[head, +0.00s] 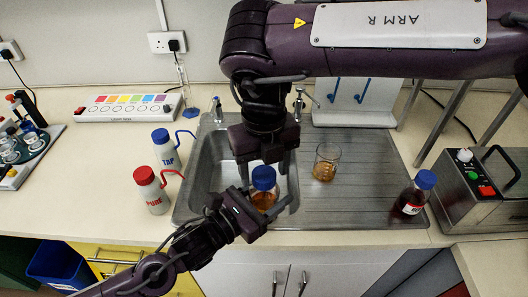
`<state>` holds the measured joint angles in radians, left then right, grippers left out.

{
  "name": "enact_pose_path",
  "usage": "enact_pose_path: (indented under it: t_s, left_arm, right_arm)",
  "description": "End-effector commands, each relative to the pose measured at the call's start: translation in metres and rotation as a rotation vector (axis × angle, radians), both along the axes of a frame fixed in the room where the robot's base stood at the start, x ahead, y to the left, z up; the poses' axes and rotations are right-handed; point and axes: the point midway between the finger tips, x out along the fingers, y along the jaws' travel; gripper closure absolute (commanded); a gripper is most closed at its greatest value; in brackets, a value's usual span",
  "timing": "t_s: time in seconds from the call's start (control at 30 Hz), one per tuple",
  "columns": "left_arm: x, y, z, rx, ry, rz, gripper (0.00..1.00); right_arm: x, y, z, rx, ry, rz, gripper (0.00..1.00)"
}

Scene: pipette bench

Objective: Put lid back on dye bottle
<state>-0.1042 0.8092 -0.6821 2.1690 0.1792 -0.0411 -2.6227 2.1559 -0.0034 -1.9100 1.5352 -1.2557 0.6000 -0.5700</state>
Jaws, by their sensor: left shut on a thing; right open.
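A bottle of amber liquid (262,199) is over the sink, gripped by my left gripper (260,211) at its body. A blue lid (264,178) sits at the top of this bottle; whether it is fully seated or screwed down cannot be told. My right gripper (264,172) comes down from above, open, with its fingers apart on either side of the blue lid. A second bottle (409,202), with dark red liquid and a blue cap (426,179), stands at the right of the drainer.
A beaker with amber liquid (325,163) stands on the ribbed drainer (368,200). White wash bottles, one blue-topped (165,150) and one red-topped (151,190), stand left of the sink (209,165). A grey device (490,195) is far right.

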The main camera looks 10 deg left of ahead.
Motion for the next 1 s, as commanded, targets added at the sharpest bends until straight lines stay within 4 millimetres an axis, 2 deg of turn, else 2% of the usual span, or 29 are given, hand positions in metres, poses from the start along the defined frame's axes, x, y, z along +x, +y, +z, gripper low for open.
enact_pose_path:
  t_s: [0.13,0.4,0.7,0.77,0.93,0.97,1.0]
  left_arm:
    - [0.0002,-0.0001,0.0015,-0.002,-0.002,0.0,1.0]
    - [0.0002,-0.0001,0.0014,-0.002,-0.002,0.0,1.0]
    - [0.0002,-0.0001,0.0014,-0.002,-0.002,0.0,1.0]
    - [0.0002,-0.0001,0.0014,-0.002,-0.002,0.0,1.0]
    - [0.0003,0.0,0.0014,-0.002,-0.002,0.0,1.0]
    - [0.0003,0.0,0.0014,-0.002,-0.002,0.001,1.0]
    - [0.0003,0.0,0.0014,-0.002,-0.002,0.0,1.0]
  right_arm:
    - [-0.0001,0.0005,-0.0067,0.001,0.0,0.0,0.41]
    - [-0.0002,0.0005,-0.0072,0.001,-0.001,0.0,0.42]
    - [0.0,0.0002,-0.0071,0.001,-0.001,0.0,0.81]
    - [0.0,0.0002,-0.0071,0.001,-0.001,-0.001,0.86]
    - [0.0001,-0.0001,-0.007,0.0,-0.001,-0.004,0.86]
    - [0.0001,-0.0001,-0.007,0.0,-0.001,-0.004,0.55]
    - [0.0001,-0.0001,-0.007,0.0,-0.001,-0.004,0.5]
